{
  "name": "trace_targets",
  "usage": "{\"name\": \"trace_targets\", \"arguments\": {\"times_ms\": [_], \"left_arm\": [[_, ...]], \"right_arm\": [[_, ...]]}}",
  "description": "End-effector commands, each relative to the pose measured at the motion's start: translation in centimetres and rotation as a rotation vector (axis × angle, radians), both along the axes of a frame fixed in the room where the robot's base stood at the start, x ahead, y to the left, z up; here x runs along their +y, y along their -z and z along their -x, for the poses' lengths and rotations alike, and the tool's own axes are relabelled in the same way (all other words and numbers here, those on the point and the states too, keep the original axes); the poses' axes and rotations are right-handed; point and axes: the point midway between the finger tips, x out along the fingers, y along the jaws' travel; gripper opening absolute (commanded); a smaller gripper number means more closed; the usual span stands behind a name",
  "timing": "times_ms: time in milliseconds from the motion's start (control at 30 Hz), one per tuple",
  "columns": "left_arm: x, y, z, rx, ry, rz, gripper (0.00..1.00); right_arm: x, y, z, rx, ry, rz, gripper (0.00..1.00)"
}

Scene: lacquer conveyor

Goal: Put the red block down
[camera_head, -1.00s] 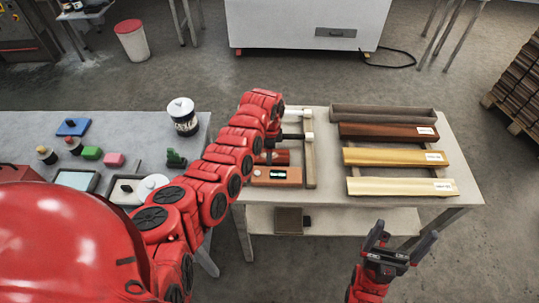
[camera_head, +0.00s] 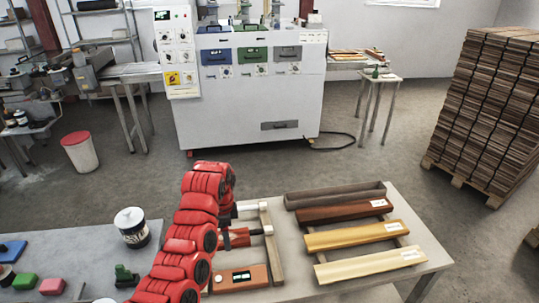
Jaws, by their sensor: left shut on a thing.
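My left arm reaches over the work table from the lower left. Its gripper (camera_head: 228,222) is mostly hidden behind the arm, above the left part of that table. A red block (camera_head: 238,238) shows just beside the arm's end, and my left gripper is shut on it. The arm hides part of the block, and whether it touches the table is unclear. A wooden frame (camera_head: 272,247) with white-ended pieces lies right beside it. An orange-brown case (camera_head: 232,282) with a dark display lies just in front. My right gripper is out of view.
Dark, reddish and yellow boards (camera_head: 358,238) fill the table's right part. A lidded black-and-white can (camera_head: 131,228), a green block (camera_head: 25,281) and a pinkish-red block (camera_head: 52,286) are on the left table. A large white machine (camera_head: 250,110) stands behind, with open floor between.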

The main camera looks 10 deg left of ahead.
Motion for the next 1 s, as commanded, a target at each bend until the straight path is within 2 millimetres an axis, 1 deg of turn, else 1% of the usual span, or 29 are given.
{"name": "trace_targets", "arguments": {"times_ms": [67,167,367,500,600,700,800,1000], "left_arm": [[-0.1,-0.3,-0.3,-0.003,-0.055,0.0,0.12],[-0.4,-1.5,-1.0,-0.011,-0.195,0.0,0.12],[-1.2,-4.8,-1.9,-0.018,-0.616,0.005,0.12],[-1.8,-6.7,-1.9,-0.011,-0.903,0.004,0.12],[-2.0,-7.9,-1.8,-0.009,-1.066,0.003,0.12],[-2.2,-8.4,-1.6,-0.001,-1.18,0.0,0.12],[-2.2,-9.0,-1.6,-0.002,-1.244,0.0,0.12],[-2.3,-9.3,-1.6,-0.002,-1.264,-0.003,0.12]], "right_arm": [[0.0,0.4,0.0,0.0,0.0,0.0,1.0],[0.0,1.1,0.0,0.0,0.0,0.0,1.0],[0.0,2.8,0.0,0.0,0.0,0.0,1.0],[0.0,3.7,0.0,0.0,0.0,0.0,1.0],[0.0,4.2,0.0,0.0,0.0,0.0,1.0],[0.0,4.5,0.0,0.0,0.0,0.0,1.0],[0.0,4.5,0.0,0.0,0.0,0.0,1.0],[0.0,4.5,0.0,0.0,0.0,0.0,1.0]]}}
